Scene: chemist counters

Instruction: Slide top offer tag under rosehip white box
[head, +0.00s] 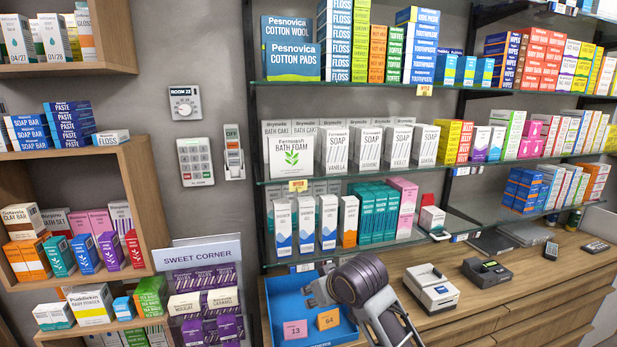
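My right gripper (315,291) is low over the blue tray, well below both tags and apart from the boxes. Its fingers are partly hidden by my wrist, so its opening is unclear. My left gripper is not in view.
The blue tray (283,293) holds a pink card (295,329) marked 13 and an orange card (328,319) marked 64. A white printer (431,288) and a dark card device (487,272) stand on the wooden counter. Glass shelf edges project above it.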

